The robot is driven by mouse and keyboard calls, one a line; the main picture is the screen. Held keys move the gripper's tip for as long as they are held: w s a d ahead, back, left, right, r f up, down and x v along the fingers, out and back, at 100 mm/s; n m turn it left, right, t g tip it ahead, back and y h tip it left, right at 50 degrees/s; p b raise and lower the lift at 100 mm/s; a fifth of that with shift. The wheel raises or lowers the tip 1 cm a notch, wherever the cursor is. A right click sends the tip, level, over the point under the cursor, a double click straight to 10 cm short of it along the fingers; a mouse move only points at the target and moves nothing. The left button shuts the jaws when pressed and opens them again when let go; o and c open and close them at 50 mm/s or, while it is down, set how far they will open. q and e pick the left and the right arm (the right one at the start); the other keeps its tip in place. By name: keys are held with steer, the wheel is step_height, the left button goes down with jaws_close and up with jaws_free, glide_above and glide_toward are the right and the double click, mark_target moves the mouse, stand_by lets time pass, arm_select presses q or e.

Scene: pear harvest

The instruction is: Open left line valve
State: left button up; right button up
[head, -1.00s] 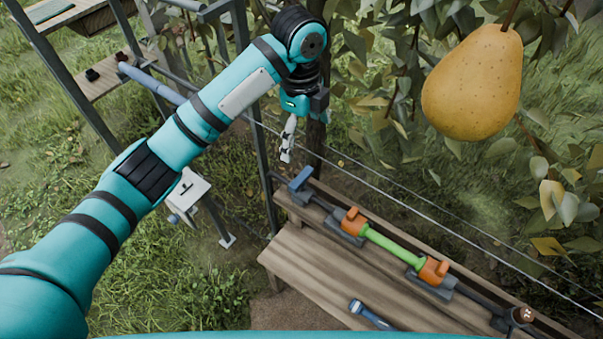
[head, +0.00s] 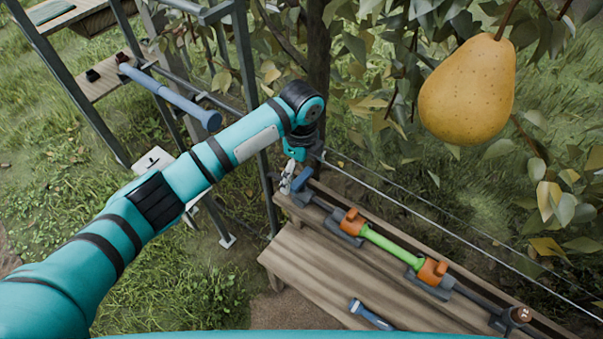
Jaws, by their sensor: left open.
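The left line valve, with its blue lever (head: 302,179), sits at the left end of the dark pipe on the wooden bench. My left gripper (head: 287,184) is open and empty, pointing down just left of the blue lever. Its fingers are small in the picture, and I cannot tell whether they touch the lever. My right gripper is not in view.
A blue-grey tool (head: 371,315) lies in front. Wires run behind the bench. A large pear (head: 468,92) hangs at upper right.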

mark_target(301, 180)
arm_select(q)
steer(key=shift+f, duration=1.15)
